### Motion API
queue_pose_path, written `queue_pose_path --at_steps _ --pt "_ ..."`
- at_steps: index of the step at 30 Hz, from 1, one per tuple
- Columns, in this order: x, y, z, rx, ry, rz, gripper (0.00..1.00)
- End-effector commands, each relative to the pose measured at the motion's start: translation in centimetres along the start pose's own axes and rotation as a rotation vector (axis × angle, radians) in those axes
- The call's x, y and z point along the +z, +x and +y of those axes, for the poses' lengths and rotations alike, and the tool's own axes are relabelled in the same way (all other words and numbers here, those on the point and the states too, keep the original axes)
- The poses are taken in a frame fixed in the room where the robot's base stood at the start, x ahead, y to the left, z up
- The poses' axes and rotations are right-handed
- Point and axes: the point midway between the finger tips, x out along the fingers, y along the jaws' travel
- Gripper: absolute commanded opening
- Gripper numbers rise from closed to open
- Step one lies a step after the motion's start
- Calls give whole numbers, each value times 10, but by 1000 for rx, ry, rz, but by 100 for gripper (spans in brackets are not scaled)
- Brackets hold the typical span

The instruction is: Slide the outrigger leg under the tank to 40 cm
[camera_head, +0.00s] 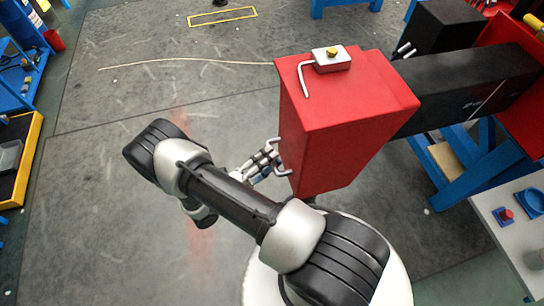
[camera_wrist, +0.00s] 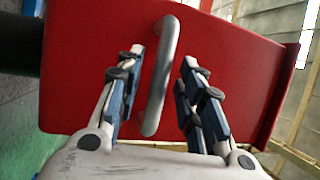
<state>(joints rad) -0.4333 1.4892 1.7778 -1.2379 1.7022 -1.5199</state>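The outrigger leg is a black beam (camera_head: 455,88) that runs left from a red housing (camera_head: 525,65) and ends in a big red box (camera_head: 345,110). My gripper (camera_wrist: 163,60) is open, one finger on each side of the handle, with gaps on both sides. In the head view my gripper (camera_head: 266,160) is at the box's left face. The 40 cm mark cannot be read.
A second black part (camera_head: 445,25) with a grey handle stands behind the beam. Blue supports (camera_head: 465,180) stand below it, and a pale table (camera_head: 515,225) is at the lower right. A thin cable (camera_head: 190,61) lies on the floor. The floor left of the box is largely clear.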

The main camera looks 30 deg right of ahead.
Motion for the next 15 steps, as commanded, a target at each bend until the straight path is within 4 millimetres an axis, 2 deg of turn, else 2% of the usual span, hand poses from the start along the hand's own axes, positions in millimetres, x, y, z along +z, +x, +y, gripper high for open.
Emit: queue_pose_path --at_steps 5,13,15 --pt "0 13 0 0 0 1 35" --pt "0 14 0 0 0 0 35" --pt "0 14 0 0 0 0 31"
